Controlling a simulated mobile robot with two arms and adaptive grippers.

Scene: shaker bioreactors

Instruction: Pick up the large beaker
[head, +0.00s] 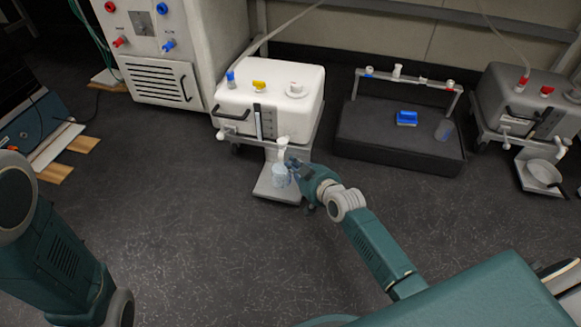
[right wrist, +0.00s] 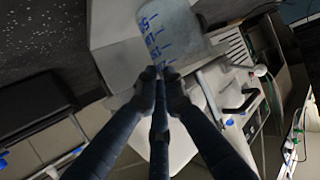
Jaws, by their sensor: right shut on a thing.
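The large beaker (head: 281,176) is clear with blue graduation marks. In the head view it is over the small front platform of the white tank cart, below a white spout; I cannot tell whether it rests there or is lifted. My right gripper (head: 291,170) is at its right side, shut on it. In the right wrist view the beaker (right wrist: 170,32) shows large beyond the fingertips of the gripper (right wrist: 161,76), which meet its edge. My left arm shows at the left of the head view, but its gripper does not.
The white tank (head: 290,90) stands just behind the beaker. To its right is a low dark platform (head: 390,150) with a blue block (head: 406,118) and a clear container (head: 444,130). A grey tank (head: 520,100) stands far right. The floor (head: 200,250) in front is clear.

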